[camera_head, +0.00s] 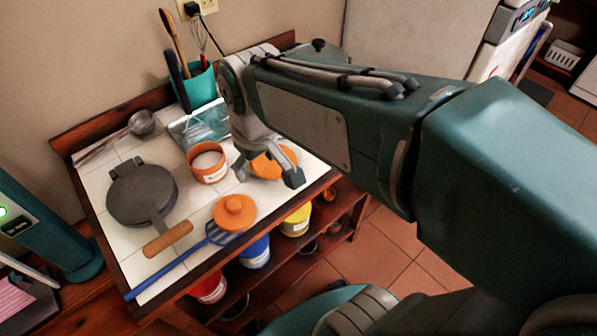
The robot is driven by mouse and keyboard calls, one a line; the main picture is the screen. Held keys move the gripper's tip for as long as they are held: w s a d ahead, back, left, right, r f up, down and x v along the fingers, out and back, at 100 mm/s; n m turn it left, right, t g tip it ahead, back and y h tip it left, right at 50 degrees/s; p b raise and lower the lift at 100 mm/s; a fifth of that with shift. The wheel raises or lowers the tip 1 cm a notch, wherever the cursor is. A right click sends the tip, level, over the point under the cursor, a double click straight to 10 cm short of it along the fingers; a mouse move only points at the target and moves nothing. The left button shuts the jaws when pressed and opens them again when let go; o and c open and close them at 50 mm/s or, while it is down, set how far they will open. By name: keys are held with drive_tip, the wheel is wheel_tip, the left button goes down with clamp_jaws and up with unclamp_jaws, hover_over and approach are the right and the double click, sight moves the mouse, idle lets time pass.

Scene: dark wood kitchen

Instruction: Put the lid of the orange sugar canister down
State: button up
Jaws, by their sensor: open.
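An open orange canister (208,168) with pale contents stands on the white tiled top. A second orange round piece with a knob (235,212) is nearer the front edge, beside a blue slotted turner (190,262). I cannot tell which lid belongs to the open canister.
A dark round iron with a wooden handle (141,192) takes up the left. A teal utensil holder (199,86), a clear bag (200,122) and a metal ladle (141,123) are at the back. Colored tins (255,252) stand on the shelf below. Bare tiles show at the front left.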

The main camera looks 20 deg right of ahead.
drive_tip(key=s+d+r+m+t, duration=0.1)
drive_tip(key=s+d+m+t, duration=0.2)
drive_tip(key=s+d, duration=0.2)
drive_tip(key=shift+s+r+m, duration=0.25)
drive_tip(key=shift+s+m, duration=0.05)
drive_tip(key=shift+s, duration=1.1)
